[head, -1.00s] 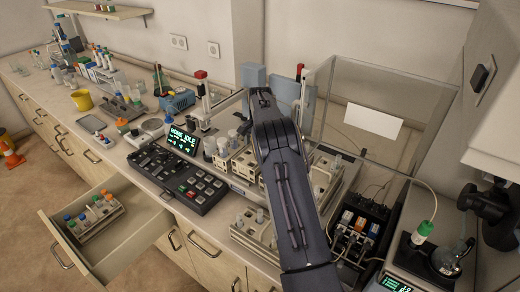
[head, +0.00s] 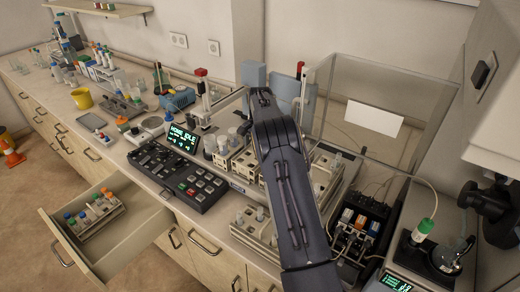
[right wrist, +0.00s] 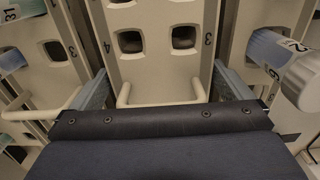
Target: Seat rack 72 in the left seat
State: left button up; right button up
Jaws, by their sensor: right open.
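In the right wrist view my right gripper (right wrist: 160,75) is open. Its fingers stand either side of a beige rack (right wrist: 158,70) with square windows, marked 4 and 3, and its wire handle (right wrist: 122,95). I see no gap closed onto the handle. No 72 is readable, so I cannot tell whether this is rack 72. In the head view my right arm (head: 285,170) reaches over the rack area and hides its gripper and part of the racks. Beige racks show left (head: 243,165) and right (head: 325,180) of the arm. I cannot make out the left seat.
A control panel (head: 178,175) with a lit display stands left of the racks. An open drawer (head: 135,245) juts out at the front left, holding a tube rack (head: 93,228). A clear shield (head: 425,95) stands behind on the right. Neighbouring racks sit close to both fingers.

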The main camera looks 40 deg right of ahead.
notch_tip(320, 180, up, 8)
jog(key=shift+f+b, duration=0.1)
jog(key=shift+b, duration=0.35)
